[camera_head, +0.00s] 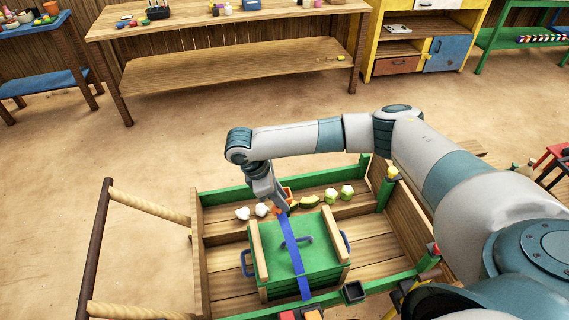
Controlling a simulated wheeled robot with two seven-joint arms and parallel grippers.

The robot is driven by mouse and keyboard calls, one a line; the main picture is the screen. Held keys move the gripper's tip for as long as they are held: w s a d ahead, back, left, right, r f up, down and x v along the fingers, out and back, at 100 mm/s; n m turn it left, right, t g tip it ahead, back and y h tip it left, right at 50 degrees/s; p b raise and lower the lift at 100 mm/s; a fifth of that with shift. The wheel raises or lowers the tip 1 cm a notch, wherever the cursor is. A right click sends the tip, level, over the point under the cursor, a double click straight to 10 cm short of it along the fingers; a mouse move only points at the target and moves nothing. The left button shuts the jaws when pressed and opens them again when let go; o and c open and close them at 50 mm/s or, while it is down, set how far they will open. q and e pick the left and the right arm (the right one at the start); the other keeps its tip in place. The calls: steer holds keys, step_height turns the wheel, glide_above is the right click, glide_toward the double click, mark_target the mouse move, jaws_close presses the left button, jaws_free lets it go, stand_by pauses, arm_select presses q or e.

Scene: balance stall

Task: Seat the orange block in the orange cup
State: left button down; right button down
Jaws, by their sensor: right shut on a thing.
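My right gripper (279,206) reaches down from above at the far edge of the green-topped box, inside the wooden cart. It is shut on a small orange piece, which I take to be the orange block (278,209); the fingers hide most of it. An orange rim, apparently the orange cup (289,192), shows just behind and right of the fingertips. Whether the block is inside the cup or only beside it I cannot tell. My left gripper is not in view.
The wooden cart (198,262) holds a green-topped box (312,262) with a blue strap (290,241). Several white, yellow and green pieces (330,195) lie in a row by the gripper. A black square cup (353,292) sits on the near rim. Tables stand behind.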

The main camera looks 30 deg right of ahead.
steer(key=w+d+r+n+t+p, duration=0.1)
steer(key=w+d+r+n+t, duration=0.1)
steer(key=w+d+n, duration=0.4)
steer(key=w+n+t, duration=0.1)
steer(key=w+n, duration=0.2)
steer(key=n, duration=0.1)
steer(key=shift+t, duration=0.3)
steer(key=shift+a+f, duration=0.1)
steer(key=shift+f, duration=0.1)
step_height(320, 180, down, 6)
steer(key=b, duration=0.5)
steer(key=shift+f, duration=1.1)
steer(key=shift+p, duration=0.8)
stand_by(1.0)
